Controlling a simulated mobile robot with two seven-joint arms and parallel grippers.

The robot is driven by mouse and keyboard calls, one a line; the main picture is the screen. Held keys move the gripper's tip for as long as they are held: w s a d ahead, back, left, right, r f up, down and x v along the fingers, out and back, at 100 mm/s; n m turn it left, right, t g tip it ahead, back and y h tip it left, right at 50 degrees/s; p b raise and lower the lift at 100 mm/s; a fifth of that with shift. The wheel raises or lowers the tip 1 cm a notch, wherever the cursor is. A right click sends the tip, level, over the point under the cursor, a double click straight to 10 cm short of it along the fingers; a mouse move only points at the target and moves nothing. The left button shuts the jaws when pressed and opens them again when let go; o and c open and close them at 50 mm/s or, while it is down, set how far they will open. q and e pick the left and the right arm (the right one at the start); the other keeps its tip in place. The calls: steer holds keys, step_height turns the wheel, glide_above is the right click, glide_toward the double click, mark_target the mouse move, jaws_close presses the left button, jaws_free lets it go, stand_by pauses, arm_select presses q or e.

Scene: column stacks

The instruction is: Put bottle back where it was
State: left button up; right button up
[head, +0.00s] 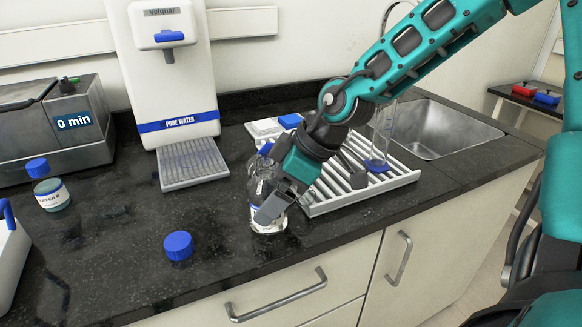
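A clear glass bottle (258,185) stands upright on the dark counter, left of the drying rack (400,181). Blue shows at its top, and clear liquid seems to be near its base. My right gripper (314,196) reaches down beside it from the upper right. A loose blue cap (178,246) lies on the counter in front. My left gripper is out of view.
A water dispenser (178,75) with a grated tray (192,164) stands behind. A water bath (60,130) reading 0 min and a blue-capped jar (51,194) are at left. A glass vessel (383,135) stands on the rack, near the sink (440,130). The front-centre counter is mostly clear.

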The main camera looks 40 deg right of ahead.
arm_select(q)
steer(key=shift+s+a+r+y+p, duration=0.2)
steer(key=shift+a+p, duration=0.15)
steer(key=shift+p, duration=0.25)
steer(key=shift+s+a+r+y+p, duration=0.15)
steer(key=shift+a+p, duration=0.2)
steer(key=shift+p, duration=0.2)
arm_select(e)
steer(key=v, duration=1.2)
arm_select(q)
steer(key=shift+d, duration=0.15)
arm_select(e)
steer(key=shift+a, duration=0.1)
